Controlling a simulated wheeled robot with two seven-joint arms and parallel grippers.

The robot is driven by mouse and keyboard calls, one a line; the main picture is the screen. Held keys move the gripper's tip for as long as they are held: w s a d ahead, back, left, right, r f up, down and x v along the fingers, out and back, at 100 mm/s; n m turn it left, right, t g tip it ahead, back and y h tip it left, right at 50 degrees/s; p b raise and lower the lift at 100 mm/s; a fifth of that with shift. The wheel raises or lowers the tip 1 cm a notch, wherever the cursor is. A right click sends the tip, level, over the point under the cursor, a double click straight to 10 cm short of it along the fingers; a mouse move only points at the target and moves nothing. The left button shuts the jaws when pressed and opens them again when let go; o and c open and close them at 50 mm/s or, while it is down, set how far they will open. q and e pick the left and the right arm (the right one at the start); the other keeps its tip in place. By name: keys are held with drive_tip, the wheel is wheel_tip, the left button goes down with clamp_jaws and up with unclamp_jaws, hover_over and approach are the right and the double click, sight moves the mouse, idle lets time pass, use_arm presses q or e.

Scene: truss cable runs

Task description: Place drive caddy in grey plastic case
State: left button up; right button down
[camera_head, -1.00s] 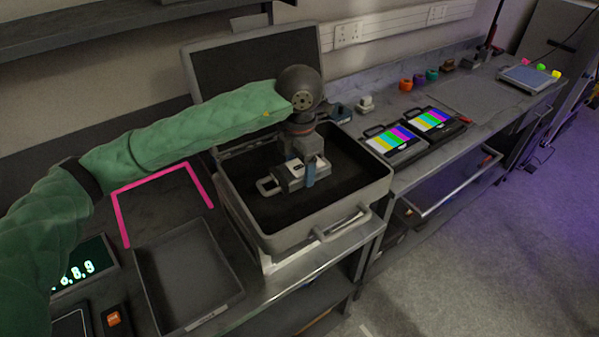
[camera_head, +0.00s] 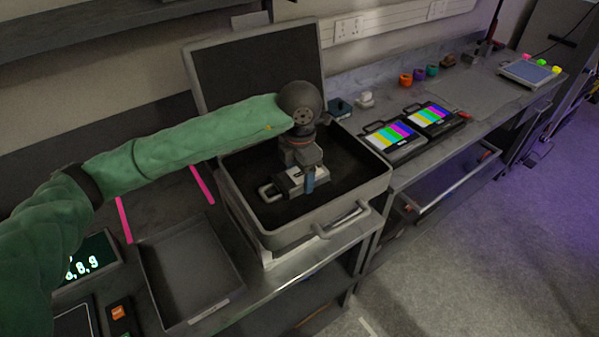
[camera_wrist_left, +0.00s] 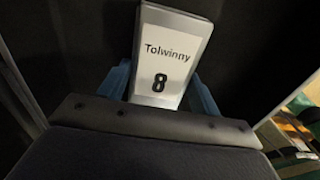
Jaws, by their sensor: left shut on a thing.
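The drive caddy (camera_head: 278,186) is a small grey block with a handle at its left end and a white label. In the left wrist view the label on the caddy (camera_wrist_left: 166,50) reads "Tolwinny 8". My left gripper (camera_head: 301,180) is shut on the caddy, its blue fingers on either side of it. The grey plastic case (camera_head: 374,190) stands open on the bench with a dark lining and its lid (camera_head: 255,72) raised behind. The caddy is over the lined inside, within the rim. I cannot tell whether it touches the lining. My right gripper is out of view.
A grey empty tray (camera_head: 190,270) lies left of the case, near pink tape (camera_head: 202,185). Two colour-bar screens (camera_head: 395,137) lie to the right on the bench, with several small coloured items behind. The raised lid stands close behind my left arm.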

sight(300, 174)
use_arm(q)
drive_tip(key=o, duration=1.3)
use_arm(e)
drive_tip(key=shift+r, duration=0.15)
use_arm(q)
drive_tip(key=shift+r, duration=0.1)
drive_tip(key=shift+r, duration=0.5)
drive_tip(key=shift+r+b, duration=2.3)
drive_tip(key=shift+r, duration=3.2)
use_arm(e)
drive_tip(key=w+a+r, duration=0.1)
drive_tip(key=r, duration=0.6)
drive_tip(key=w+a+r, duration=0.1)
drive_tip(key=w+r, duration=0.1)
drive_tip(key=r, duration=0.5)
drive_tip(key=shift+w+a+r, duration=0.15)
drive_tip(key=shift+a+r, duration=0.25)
